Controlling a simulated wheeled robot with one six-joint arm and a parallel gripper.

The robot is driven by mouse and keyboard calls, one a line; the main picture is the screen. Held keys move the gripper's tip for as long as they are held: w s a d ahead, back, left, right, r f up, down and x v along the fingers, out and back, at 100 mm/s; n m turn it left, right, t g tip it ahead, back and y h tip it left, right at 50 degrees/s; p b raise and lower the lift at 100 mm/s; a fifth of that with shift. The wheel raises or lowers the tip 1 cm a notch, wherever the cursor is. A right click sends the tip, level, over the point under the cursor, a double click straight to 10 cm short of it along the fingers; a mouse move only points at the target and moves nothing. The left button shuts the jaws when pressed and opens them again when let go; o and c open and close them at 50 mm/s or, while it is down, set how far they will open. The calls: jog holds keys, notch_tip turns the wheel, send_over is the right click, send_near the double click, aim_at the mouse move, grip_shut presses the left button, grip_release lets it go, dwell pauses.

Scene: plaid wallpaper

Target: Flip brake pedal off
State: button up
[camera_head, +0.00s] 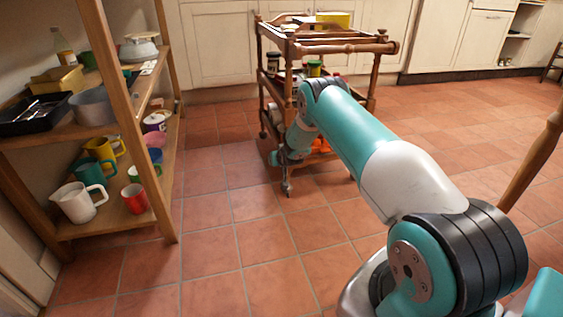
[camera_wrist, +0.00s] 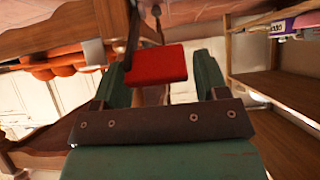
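The brake pedal looks like a flat red plate (camera_wrist: 157,64) in the wrist view, on a thin dark arm beneath the wooden trolley (camera_head: 345,48). My gripper (camera_wrist: 165,80) has its two green fingers spread wide, one on each side of the red plate. The plate lies in front of and between the fingertips; I cannot tell whether it touches the left finger. In the head view my gripper (camera_head: 284,158) is low at the trolley's front left, just above a caster (camera_head: 287,187). The pedal is hidden there.
A wooden shelf (camera_head: 165,215) with mugs and bowls stands at the left. Orange items (camera_wrist: 65,62) lie on the trolley's lower level. White cabinets (camera_head: 215,45) line the back. Tiled floor (camera_head: 215,245) is clear between shelf and trolley.

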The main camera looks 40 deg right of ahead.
jog(key=shift+o, duration=0.4)
jog(key=shift+s+f, duration=0.15)
jog(key=shift+f, duration=0.15)
jog(key=shift+s+a, duration=0.1)
jog(key=p+v, duration=0.9)
jog(key=v, duration=0.8)
jog(key=shift+r, duration=0.25)
